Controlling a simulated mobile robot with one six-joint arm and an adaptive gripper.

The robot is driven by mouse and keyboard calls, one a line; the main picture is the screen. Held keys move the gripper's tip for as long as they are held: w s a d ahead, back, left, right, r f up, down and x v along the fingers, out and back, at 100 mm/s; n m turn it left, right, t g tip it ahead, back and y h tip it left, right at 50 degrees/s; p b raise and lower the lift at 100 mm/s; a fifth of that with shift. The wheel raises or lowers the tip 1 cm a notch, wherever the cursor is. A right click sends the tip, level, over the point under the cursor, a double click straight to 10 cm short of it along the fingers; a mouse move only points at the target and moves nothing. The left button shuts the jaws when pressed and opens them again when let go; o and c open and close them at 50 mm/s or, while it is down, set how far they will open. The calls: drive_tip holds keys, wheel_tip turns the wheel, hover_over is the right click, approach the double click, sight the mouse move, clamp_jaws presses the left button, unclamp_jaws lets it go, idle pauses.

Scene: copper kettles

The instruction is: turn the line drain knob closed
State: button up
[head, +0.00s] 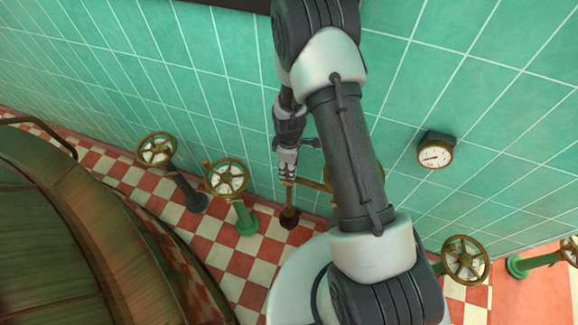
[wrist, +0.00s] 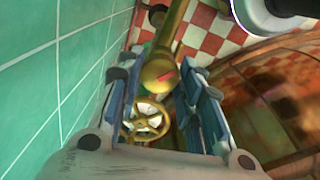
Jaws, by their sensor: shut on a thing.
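The line drain knob (wrist: 160,72) is a rounded brass piece with a red mark, between my blue-padded fingers in the wrist view. My gripper (head: 287,177) points down beside the tiled wall and is shut on it. In the head view the fingers hide most of the knob, and a dark brown foot (head: 289,219) stands on the floor below. A brass bar (head: 314,185) runs right from the gripper until my arm hides it. The knob's exact angle is hard to read.
Handwheels on posts stand to the left, one near (head: 227,179) and one farther (head: 156,150). Another handwheel (head: 465,260) is at the right. A gauge (head: 436,156) is on the green wall. A large copper kettle (head: 60,240) fills the lower left.

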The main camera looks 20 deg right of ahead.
drive_tip(key=m+b, duration=0.1)
drive_tip(key=m, duration=0.4)
drive_tip(key=shift+m, duration=0.3)
drive_tip(key=m, duration=0.4)
drive_tip(key=shift+m, duration=0.3)
drive_tip(key=shift+b, duration=0.3)
drive_tip(key=o, duration=1.1)
drive_tip(key=shift+c, duration=0.2)
drive_tip(key=shift+r, duration=0.1)
wheel_tip(320, 180, up, 12)
